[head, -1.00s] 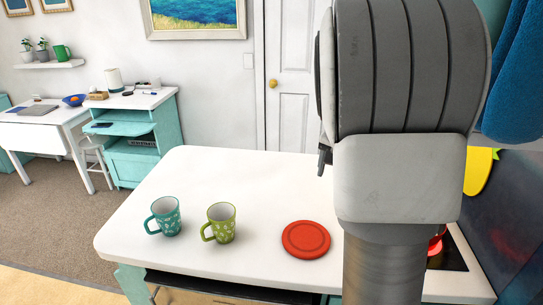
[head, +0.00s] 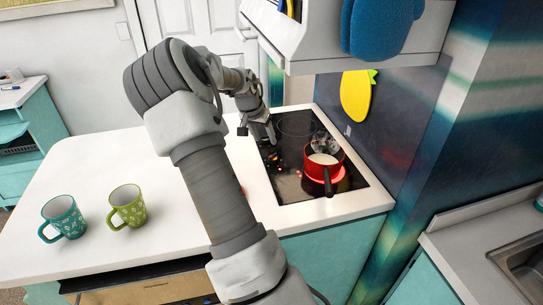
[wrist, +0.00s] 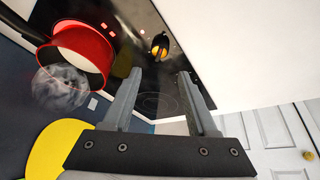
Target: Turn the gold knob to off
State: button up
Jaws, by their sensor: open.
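The gold knob (wrist: 160,46) shows in the wrist view as a small, rounded gold-orange piece with a dark part on top, on the black cooktop surface. My gripper (wrist: 159,74) is open, its two grey fingers apart and nothing between them. The knob lies beyond the fingertips, roughly in line with the gap; no contact shows. In the head view my gripper (head: 270,131) is over the left part of the black cooktop (head: 295,125). I cannot make out the knob clearly there.
A red pot (head: 323,166) with pale contents sits on a glowing red burner; its dark handle points forward. Steam rises behind it. A white shelf unit (head: 345,45) hangs above. Teal (head: 64,217) and green (head: 127,206) mugs stand on the counter at left.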

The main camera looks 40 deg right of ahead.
aim_at(272, 156)
jog(key=x, duration=1.1)
jog(key=shift+d+f, duration=0.1)
jog(key=shift+f, duration=0.1)
jog(key=shift+c, duration=0.2)
grip_shut()
